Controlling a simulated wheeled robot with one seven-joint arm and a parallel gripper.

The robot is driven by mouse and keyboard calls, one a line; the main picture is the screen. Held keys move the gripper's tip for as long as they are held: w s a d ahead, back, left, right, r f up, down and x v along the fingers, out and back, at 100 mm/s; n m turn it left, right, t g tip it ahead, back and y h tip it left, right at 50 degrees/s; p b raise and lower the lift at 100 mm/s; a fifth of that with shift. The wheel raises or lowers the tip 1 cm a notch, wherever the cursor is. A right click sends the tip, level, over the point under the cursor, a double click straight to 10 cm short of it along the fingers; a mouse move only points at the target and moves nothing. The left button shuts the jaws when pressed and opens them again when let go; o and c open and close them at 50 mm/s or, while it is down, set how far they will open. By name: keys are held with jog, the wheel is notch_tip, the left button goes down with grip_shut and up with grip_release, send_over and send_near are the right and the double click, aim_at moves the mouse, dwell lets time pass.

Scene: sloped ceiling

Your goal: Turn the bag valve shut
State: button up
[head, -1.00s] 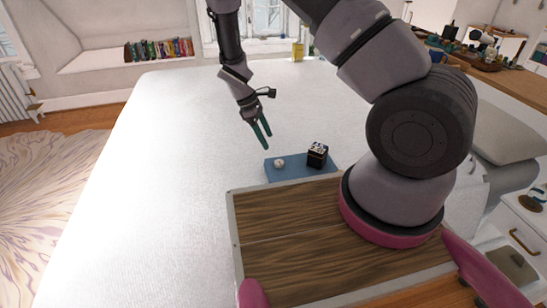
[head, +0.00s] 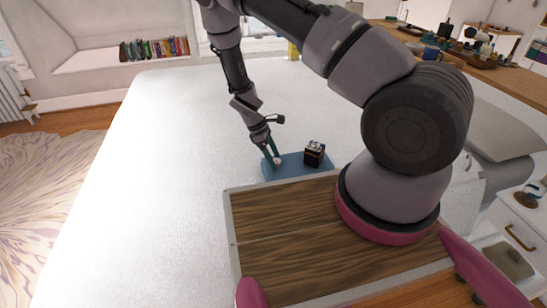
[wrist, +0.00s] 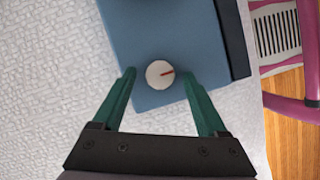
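The bag valve shows as a round white knob (wrist: 160,74) with a red pointer line, on a blue board (wrist: 150,28). In the wrist view the red line points right and slightly up. In the head view the knob (head: 277,161) sits near the left end of the blue board (head: 290,172). My gripper (wrist: 162,75) is open, with its two green fingers on either side of the knob and a gap to each. In the head view my gripper (head: 272,160) is down at the knob. I cannot tell how far above the board the fingertips are.
A black box (head: 314,153) with a patterned top stands on the right part of the blue board. The white surface (head: 180,140) around the board is clear on the left. A wooden panel (head: 290,230) with a pale rim lies in front.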

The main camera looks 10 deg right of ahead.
grip_shut()
jog(key=shift+m, duration=0.4)
jog(key=m, duration=0.2)
jog(key=m+g, duration=0.1)
jog(key=shift+w+d+m+g+y, duration=0.1)
jog(key=shift+w+m+g+y, duration=0.1)
jog(key=shift+m+g+y, duration=0.15)
jog(key=m, duration=0.2)
jog(key=m+g+y, duration=0.1)
jog(key=m, duration=0.1)
jog(key=shift+w+d+m+y, duration=0.1)
jog(key=shift+d+m+y, duration=0.1)
jog(key=shift+m+y, duration=0.05)
jog(key=m+y, duration=0.1)
jog(key=m, duration=0.3)
jog(key=shift+d+m+y, duration=0.15)
jog(key=shift+m+y, duration=0.15)
jog(key=shift+y, duration=0.1)
jog(key=m, duration=0.2)
jog(key=m+y, duration=0.1)
jog(key=m, duration=0.1)
jog(key=shift+d+y, duration=0.15)
jog(key=shift+y, duration=0.15)
jog(key=shift+m, duration=0.3)
jog(key=shift+o, duration=0.7)
grip_release()
